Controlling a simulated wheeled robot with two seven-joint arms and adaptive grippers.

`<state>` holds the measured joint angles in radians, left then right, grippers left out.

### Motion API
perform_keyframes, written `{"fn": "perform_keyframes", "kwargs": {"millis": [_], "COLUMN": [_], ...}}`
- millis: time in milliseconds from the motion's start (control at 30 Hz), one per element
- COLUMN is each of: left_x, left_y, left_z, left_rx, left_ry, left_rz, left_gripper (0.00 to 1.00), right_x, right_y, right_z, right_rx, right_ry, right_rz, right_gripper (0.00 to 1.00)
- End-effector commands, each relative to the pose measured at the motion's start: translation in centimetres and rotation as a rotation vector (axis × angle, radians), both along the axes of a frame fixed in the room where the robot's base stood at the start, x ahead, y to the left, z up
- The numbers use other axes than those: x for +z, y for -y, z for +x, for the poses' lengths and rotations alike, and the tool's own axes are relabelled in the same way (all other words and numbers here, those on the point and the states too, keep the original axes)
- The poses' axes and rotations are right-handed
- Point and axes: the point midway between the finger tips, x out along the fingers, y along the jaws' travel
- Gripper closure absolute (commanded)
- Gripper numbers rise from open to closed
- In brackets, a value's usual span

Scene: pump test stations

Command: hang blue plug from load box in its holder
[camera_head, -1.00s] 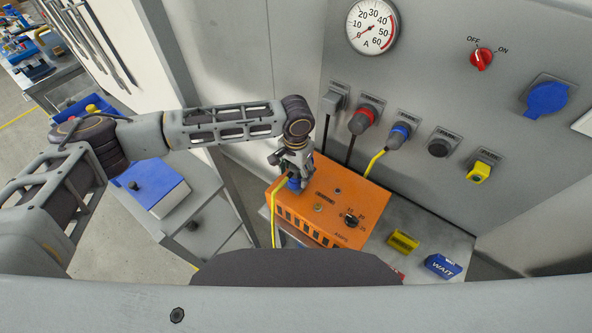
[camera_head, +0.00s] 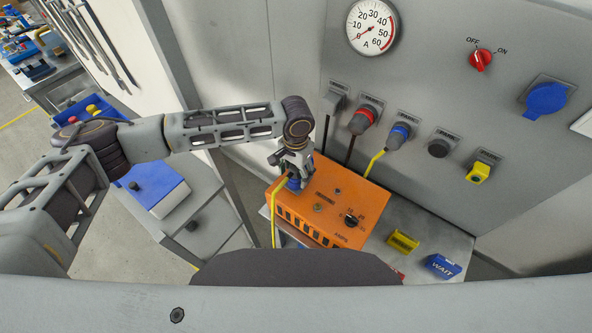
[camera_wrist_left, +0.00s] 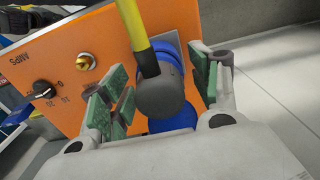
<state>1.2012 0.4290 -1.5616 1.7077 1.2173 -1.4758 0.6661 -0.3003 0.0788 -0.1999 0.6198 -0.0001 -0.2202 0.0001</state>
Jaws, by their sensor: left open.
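The orange load box (camera_head: 325,205) stands on the bench below the grey panel. The blue plug (camera_head: 294,184) sits at the box's left end, partly hidden by my left gripper (camera_head: 292,176). In the left wrist view, the blue plug (camera_wrist_left: 159,93) shows a dark grey back, blue parts and a yellow cable (camera_wrist_left: 137,30) rising from it. My left gripper (camera_wrist_left: 163,88) is open, its green pads on either side of the plug with visible gaps. A separate blue connector (camera_head: 398,134) with a yellow cable is on the panel. I cannot tell which fitting is the holder.
The panel also carries a red connector (camera_head: 363,119), a black one (camera_head: 439,147), a yellow one (camera_head: 478,173), a red switch (camera_head: 481,59) and a blue capped socket (camera_head: 546,98). A yellow block (camera_head: 403,241) and a blue WAIT block (camera_head: 442,265) lie right of the box.

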Motion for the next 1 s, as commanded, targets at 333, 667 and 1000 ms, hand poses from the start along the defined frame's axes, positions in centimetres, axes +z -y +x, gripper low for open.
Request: {"fn": "perform_keyframes", "kwargs": {"millis": [333,667,1000], "left_x": [-0.05,-0.01,-0.02], "left_y": [0.03,0.04,0.03], "left_z": [-0.05,0.0,-0.01], "left_rx": [0.0,0.0,0.0], "left_ry": [-0.001,0.001,0.001], "left_rz": [-0.001,-0.001,-0.001], "left_gripper": [0.38,0.4,0.84], "right_x": [-0.01,-0.01,-0.01], "right_y": [0.0,0.0,0.03], "right_z": [0.0,0.0,0.03], "right_rx": [0.0,0.0,0.0], "right_ry": [0.0,0.0,0.0], "right_rz": [0.0,0.0,0.0], "right_gripper": [1.0,1.0,1.0]}}
